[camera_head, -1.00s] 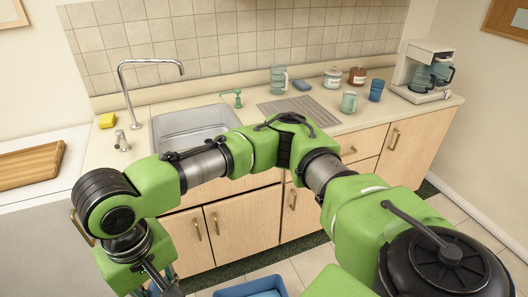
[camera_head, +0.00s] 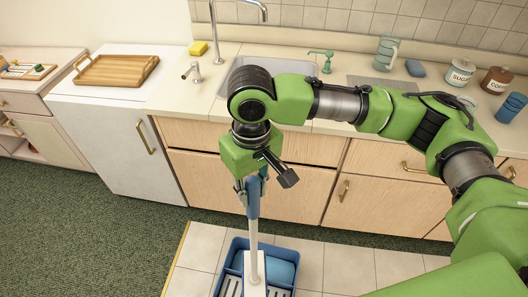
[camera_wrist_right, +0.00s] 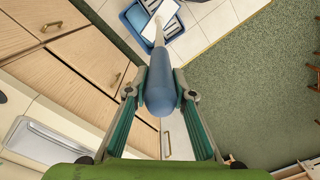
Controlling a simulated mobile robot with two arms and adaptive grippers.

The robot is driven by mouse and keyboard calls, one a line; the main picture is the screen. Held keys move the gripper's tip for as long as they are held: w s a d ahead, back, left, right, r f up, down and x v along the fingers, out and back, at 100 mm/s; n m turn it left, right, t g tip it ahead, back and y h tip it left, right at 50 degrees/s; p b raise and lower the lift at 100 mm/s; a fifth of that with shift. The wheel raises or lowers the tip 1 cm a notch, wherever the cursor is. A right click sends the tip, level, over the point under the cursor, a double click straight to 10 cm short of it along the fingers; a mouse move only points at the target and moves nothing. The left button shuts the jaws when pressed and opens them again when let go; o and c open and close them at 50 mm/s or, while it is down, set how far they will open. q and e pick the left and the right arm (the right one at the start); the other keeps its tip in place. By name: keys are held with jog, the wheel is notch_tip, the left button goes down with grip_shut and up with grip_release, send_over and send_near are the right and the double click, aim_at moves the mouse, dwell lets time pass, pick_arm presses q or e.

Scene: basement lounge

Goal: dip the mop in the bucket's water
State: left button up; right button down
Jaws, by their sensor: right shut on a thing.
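My right gripper (camera_head: 251,190) is shut on the blue grip of the mop (camera_head: 253,234), and its fingers sit on both sides of the grip in the wrist view (camera_wrist_right: 161,95). The pale pole hangs down nearly upright to a white block over the blue bucket (camera_head: 227,262). The bucket shows a blue area of water (camera_head: 275,268) and a grey slotted part at the front. The lower end of the mop is cut off in the head view, so I cannot tell whether it touches the water. The bucket also shows in the wrist view (camera_wrist_right: 134,17). My left gripper is out of view.
The bucket stands on pale floor tiles (camera_head: 350,268) beside green carpet (camera_head: 100,230). Wooden cabinets (camera_head: 310,190) stand close behind the mop. The counter holds a sink (camera_head: 232,75), a yellow sponge (camera_head: 198,48) and several canisters. A wooden tray (camera_head: 115,70) lies on the white unit at left.

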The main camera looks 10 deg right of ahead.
pick_arm(q)
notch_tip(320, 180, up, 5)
jog(key=p, duration=0.5)
pick_arm(e)
jog(key=w+d+f+n, duration=0.2)
jog(key=w+n, duration=0.4)
jog(key=n, duration=0.1)
jog(key=w+d+f+n, duration=0.2)
jog(key=w+n, duration=0.4)
jog(key=n, duration=0.1)
pick_arm(q)
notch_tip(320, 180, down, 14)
jog(key=b, duration=1.4)
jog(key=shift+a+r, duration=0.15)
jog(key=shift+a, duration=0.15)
pick_arm(e)
notch_tip(320, 180, down, 25)
jog(key=shift+n, duration=0.3)
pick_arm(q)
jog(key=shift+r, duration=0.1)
pick_arm(e)
jog(key=shift+r, duration=0.15)
